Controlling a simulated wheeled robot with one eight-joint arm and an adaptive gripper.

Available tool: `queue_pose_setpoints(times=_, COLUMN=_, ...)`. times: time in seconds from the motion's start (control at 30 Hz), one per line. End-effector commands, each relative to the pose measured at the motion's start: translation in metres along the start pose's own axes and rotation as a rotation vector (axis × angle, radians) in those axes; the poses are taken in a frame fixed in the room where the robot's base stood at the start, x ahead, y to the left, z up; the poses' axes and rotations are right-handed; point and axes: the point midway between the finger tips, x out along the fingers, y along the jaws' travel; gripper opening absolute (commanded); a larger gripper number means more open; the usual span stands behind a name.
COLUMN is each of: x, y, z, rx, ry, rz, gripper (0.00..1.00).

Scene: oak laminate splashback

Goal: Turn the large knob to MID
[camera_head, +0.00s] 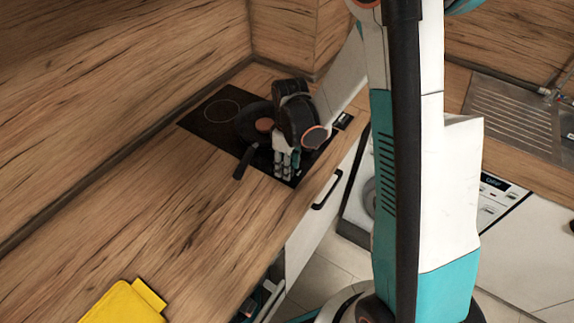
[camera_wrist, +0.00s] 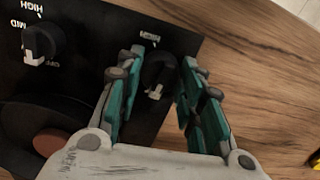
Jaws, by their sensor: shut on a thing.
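My gripper (camera_head: 283,172) reaches down at the front edge of the black cooktop (camera_head: 209,128). In the wrist view its teal-padded fingers (camera_wrist: 162,60) are on either side of a dark knob (camera_wrist: 158,72) and shut on it. That knob's white pointer faces the bottom of the picture; a label above it is partly covered and its other markings are hidden. A second dark knob (camera_wrist: 44,42) at the upper left has HIGH, MID and OFF labels; its white pointer faces down, beside OFF and away from MID. I cannot tell for sure which knob is larger.
A dark pan (camera_head: 252,120) with a reddish-brown disc in it (camera_head: 264,125) stands on the cooktop, its handle (camera_head: 243,163) toward the counter. A yellow item (camera_head: 125,303) lies at the counter's near end. A sink (camera_head: 510,115) is at the right. The wooden counter (camera_head: 190,215) between is clear.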

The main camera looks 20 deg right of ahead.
Motion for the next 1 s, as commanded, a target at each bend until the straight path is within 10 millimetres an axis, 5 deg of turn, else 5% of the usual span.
queue_pose_setpoints(times=1.0, x=0.0014, y=-0.0005, z=0.0014, rx=0.922, ry=0.053, rz=0.000, gripper=0.11)
